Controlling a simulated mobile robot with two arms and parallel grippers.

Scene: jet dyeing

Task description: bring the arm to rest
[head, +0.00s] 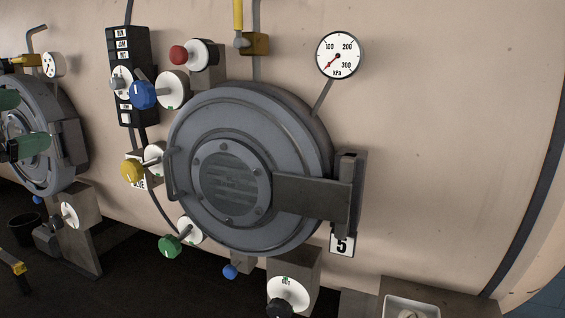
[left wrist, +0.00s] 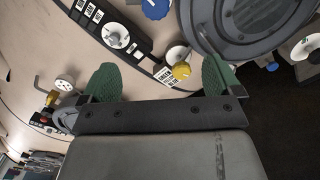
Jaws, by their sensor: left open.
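My left gripper (head: 16,122) shows at the left edge of the head view, in front of a second round door. Its two green finger pads are apart, one above the other. In the left wrist view the gripper (left wrist: 160,80) is open with nothing between the pads. Beyond them are a yellow knob (left wrist: 181,70) and a black labelled panel (left wrist: 133,50). The pads look clear of these parts. Most of my left arm is outside the head view. My right gripper is in neither view.
A large round grey door (head: 180,130) fills the middle of the head view. Blue (head: 143,95), red (head: 178,55), yellow (head: 132,170) and green (head: 170,245) knobs stick out around it. A gauge (head: 339,55) stands upper right. The wall at right is bare.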

